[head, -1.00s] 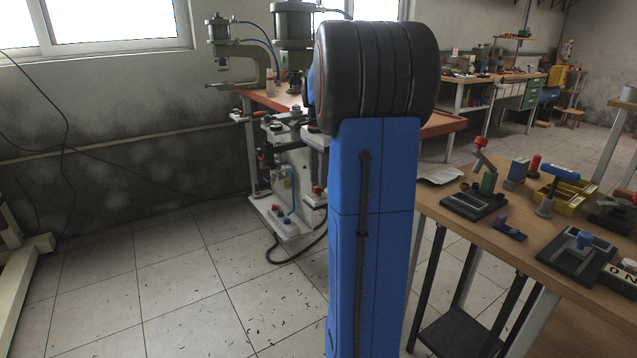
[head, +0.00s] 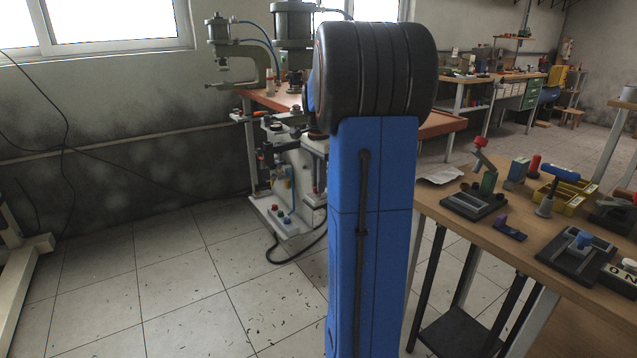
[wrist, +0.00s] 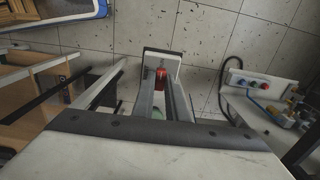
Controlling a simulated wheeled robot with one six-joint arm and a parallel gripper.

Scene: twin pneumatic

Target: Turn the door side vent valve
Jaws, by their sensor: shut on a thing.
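In the wrist view, two dark finger bars of my gripper (wrist: 161,90) reach away from the dark palm bar. They are close together, with a small red part (wrist: 161,75) between them, near a white plate with a dark edge. The red part looks like a valve knob; I cannot tell for sure that it is the door side vent valve. A bit of green shows below it between the bars. In the head view my blue arm hides my gripper and the red part. The white pneumatic machine stand (head: 280,210) shows left of my arm.
A control plate with red and blue buttons (wrist: 250,84) and a black hose lie right of my gripper in the wrist view. A wooden workbench (head: 455,222) with fixtures stands at the right in the head view.

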